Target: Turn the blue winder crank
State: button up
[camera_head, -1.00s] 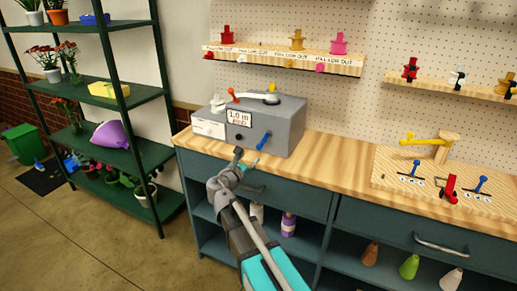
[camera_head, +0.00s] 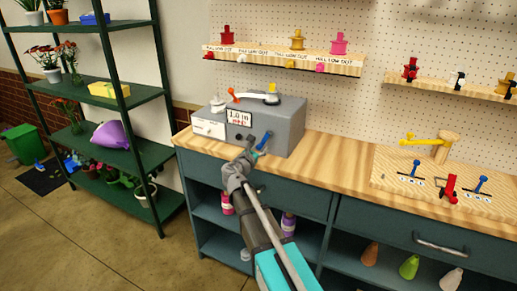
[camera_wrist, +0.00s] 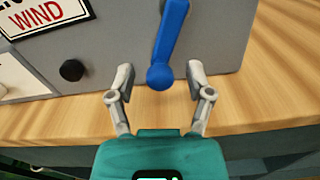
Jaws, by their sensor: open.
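The grey winder box (camera_head: 281,125) stands on the wooden bench top. Its blue crank (camera_wrist: 172,40) hangs from the front face, and its rounded knob end lies low, between my fingertips in the wrist view. My gripper (camera_wrist: 160,82) is open, with one finger on each side of the knob and a gap on both sides. In the head view my gripper (camera_head: 258,140) is at the box front and covers most of the crank (camera_head: 264,141).
A black knob (camera_wrist: 71,70) and a sign reading WIND (camera_wrist: 40,14) are left of the crank. A white box (camera_head: 208,123) adjoins the winder's left side. A board with small levers (camera_head: 445,180) lies on the right bench top. The bench between is clear.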

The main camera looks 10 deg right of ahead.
grip_shut()
jog(key=shift+a, duration=0.1)
dwell(0.3)
